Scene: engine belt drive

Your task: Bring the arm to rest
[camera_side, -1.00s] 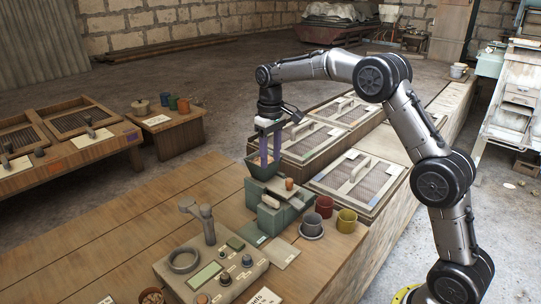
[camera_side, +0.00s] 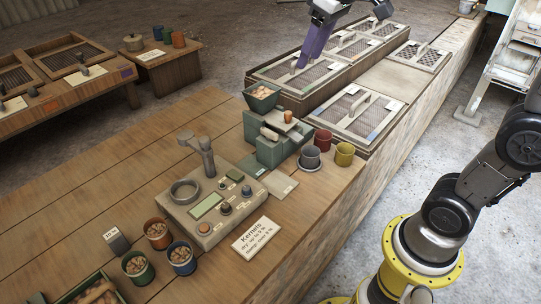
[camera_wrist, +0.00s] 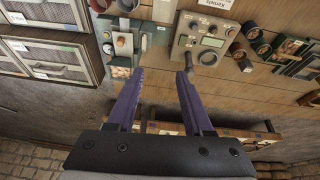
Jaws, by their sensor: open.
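My gripper (camera_side: 302,64) has purple fingers and hangs at the top of the side view, above the mesh-topped cases behind the bench equipment. In the wrist view (camera_wrist: 160,75) its two fingers stand apart with nothing between them, so it is open and empty. It is clear of the green hopper (camera_side: 262,97), which holds brownish pieces and sits on the green machine (camera_side: 270,146). The hopper also shows in the wrist view (camera_wrist: 121,72), left of the fingers. My upper arm links are partly out of the side frame.
Mesh-topped cases (camera_side: 357,116) line the bench at the back right. Red (camera_side: 323,139) and yellow (camera_side: 344,153) cups stand beside the machine. A control panel (camera_side: 207,210) with a ring and post, a "Kernels" card (camera_side: 256,238) and filled cups (camera_side: 158,232) occupy the front.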

